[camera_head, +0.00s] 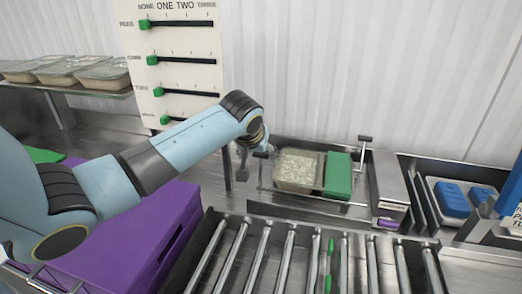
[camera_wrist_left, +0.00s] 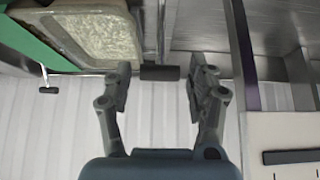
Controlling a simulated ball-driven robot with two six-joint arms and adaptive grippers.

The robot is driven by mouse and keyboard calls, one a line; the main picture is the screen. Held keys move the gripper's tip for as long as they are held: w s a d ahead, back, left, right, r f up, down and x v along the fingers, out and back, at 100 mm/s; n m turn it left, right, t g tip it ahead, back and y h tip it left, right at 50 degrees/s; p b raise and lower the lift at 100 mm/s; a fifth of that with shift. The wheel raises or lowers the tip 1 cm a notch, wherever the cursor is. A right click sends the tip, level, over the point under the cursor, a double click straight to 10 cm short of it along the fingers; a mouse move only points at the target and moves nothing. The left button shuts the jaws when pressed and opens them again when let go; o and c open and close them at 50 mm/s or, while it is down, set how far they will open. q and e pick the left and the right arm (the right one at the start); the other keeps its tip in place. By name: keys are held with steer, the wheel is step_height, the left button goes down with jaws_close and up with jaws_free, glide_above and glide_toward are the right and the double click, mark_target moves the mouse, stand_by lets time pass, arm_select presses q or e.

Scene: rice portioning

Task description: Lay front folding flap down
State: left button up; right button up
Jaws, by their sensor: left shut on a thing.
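My left gripper (camera_head: 256,148) is at the left end of a metal tray fixture (camera_head: 310,196). A clear container of rice (camera_head: 298,169) sits in the fixture beside a green block (camera_head: 338,175). My right gripper is not in view.
A roller conveyor (camera_head: 288,254) runs along the front. A purple crate (camera_head: 120,240) stands at the left under my arm. A slider board (camera_head: 172,50) stands behind. Filled containers (camera_head: 75,70) rest on a shelf; blue items (camera_head: 452,199) lie in a tray at the right.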

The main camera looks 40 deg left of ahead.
arm_select(q)
steer(key=shift+s+d+f, duration=0.1)
steer(key=shift+s+d, duration=0.2)
steer(key=shift+s, duration=0.3)
steer(key=shift+s+d, duration=0.25)
steer(key=shift+s, duration=0.3)
steer(key=shift+c, duration=0.9)
steer(key=shift+s, duration=0.15)
steer(key=shift+c, duration=0.8)
steer(key=shift+s+d+f, duration=0.1)
steer(key=shift+d, duration=0.1)
steer(key=c, duration=0.5)
steer(key=shift+s+d+f, duration=0.3)
steer(key=shift+s+d, duration=0.05)
steer(key=shift+s, duration=0.25)
steer(key=shift+s+d+f, duration=0.3)
steer(key=shift+s, duration=0.25)
steer(key=shift+s+d+f, duration=0.3)
steer(key=shift+s+d, duration=0.05)
steer(key=shift+s, duration=0.25)
steer(key=shift+s+d+f, duration=0.45)
steer(key=shift+s+d, duration=0.3)
steer(key=shift+s, duration=0.6)
steer(key=shift+s+d+f, duration=0.5)
steer(key=shift+s+d, duration=0.2)
steer(key=shift+s, duration=0.65)
steer(key=shift+s+d+f, duration=0.45)
steer(key=shift+s+d, duration=0.3)
steer(key=shift+s, duration=0.6)
